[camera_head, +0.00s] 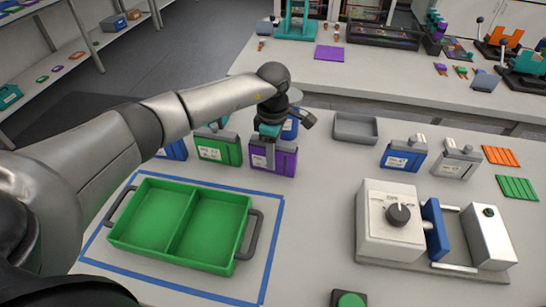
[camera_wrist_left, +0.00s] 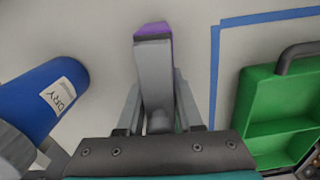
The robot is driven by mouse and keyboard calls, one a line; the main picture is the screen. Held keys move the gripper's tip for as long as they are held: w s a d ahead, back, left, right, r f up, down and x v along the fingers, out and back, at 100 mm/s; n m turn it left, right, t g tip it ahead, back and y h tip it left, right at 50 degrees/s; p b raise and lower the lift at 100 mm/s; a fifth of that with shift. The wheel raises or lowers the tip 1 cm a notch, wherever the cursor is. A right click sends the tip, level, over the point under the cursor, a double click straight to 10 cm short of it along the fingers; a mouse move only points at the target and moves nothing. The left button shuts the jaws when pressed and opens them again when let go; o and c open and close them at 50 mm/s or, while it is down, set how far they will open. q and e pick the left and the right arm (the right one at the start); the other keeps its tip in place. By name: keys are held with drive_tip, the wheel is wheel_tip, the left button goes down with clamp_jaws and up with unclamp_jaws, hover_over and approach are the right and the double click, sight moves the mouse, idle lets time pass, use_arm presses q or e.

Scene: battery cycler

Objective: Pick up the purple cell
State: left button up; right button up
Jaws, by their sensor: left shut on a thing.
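The purple cell (camera_head: 274,159) stands upright on the white table, behind the green tray. It has a white label and a grey top part. My left gripper (camera_head: 269,130) reaches down from above and is shut on the cell's grey top part. In the left wrist view the grey part (camera_wrist_left: 154,80) lies between my fingers, with a strip of the purple cell (camera_wrist_left: 153,31) beyond it. I cannot tell whether the cell touches the table. My right gripper is not in view.
A green two-compartment tray (camera_head: 206,222) sits inside a blue tape outline (camera_head: 262,270). A green cell (camera_head: 219,149) stands close left of the purple one. A blue cylinder (camera_wrist_left: 45,97) is near the gripper. A grey bin (camera_head: 356,129) and a white device (camera_head: 387,217) stand to the right.

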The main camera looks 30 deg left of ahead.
use_arm(q)
clamp_jaws()
drive_tip(key=shift+w+r, duration=0.1)
idle(0.8)
